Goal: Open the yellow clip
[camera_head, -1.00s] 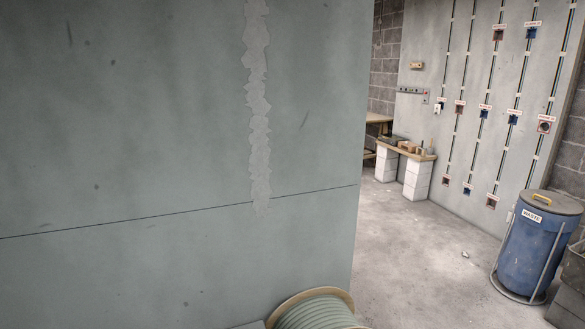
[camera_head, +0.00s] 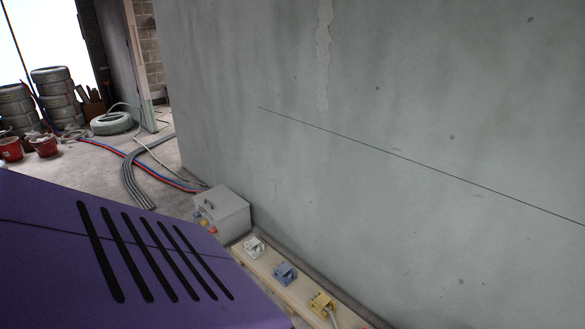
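The yellow clip (camera_head: 321,300) sits on a long pale wooden board (camera_head: 297,291) at the foot of the green-grey wall, near the bottom edge of the head view. It is small and tilted in the picture. A pale piece shows at its lower right side, and I cannot tell whether the clip is open or shut. A blue clip (camera_head: 285,273) and a white clip (camera_head: 254,246) sit farther along the same board. Neither of my grippers is in view.
A grey box (camera_head: 222,214) stands beyond the board's far end. Red, blue and grey conduits (camera_head: 140,163) lie on the floor behind it. The wall (camera_head: 430,110) fills the right side.

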